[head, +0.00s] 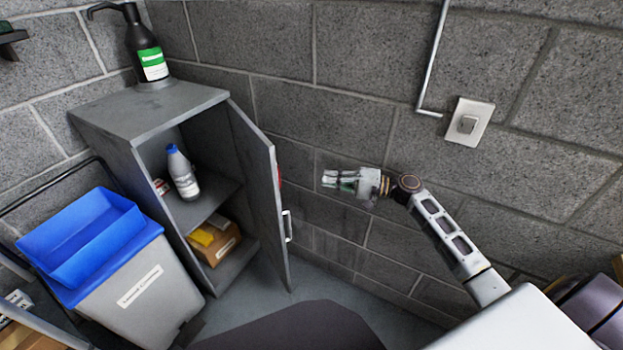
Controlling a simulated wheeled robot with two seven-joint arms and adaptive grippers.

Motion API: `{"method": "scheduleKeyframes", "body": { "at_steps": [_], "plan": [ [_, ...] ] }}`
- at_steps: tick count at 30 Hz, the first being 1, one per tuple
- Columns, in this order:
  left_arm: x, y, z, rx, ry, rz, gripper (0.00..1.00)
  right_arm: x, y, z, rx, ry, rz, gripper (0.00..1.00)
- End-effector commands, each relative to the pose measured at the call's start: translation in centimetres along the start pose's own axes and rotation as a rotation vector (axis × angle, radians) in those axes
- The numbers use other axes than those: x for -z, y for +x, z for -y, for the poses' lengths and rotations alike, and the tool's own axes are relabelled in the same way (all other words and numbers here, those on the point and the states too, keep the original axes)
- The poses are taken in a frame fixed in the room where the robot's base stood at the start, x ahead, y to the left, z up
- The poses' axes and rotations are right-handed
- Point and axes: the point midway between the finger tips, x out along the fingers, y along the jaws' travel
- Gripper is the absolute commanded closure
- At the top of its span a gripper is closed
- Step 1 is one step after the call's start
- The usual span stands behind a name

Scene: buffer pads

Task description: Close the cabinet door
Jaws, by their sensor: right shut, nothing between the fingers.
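The grey cabinet (150,116) stands against the block wall left of centre. Its door (262,190) is hinged on the right and stands wide open, with a light handle (287,226) near its free edge. Inside are a white bottle with a blue cap (182,173) on the shelf and a cardboard box (214,243) below. My right gripper (328,180) is shut and empty. It is to the right of the door in the picture, with its fingers pointing left, apart from the door. My left gripper is not in view.
A grey bin with a blue top (146,296) stands left of the cabinet, close to its front. A dark pump bottle (146,55) sits on top of the cabinet. A wall switch (469,123) is at the right. Some floor (310,276) shows below the door.

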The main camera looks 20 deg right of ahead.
Motion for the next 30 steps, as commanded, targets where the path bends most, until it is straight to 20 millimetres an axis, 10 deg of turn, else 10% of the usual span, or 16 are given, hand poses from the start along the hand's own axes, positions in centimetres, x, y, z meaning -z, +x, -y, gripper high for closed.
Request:
{"method": "scheduleKeyframes", "body": {
  "at_steps": [30],
  "plan": [
    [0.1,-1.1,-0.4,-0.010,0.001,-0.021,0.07,0.0,9.9,0.0,0.001,-0.002,0.000,1.00]
  ]
}}
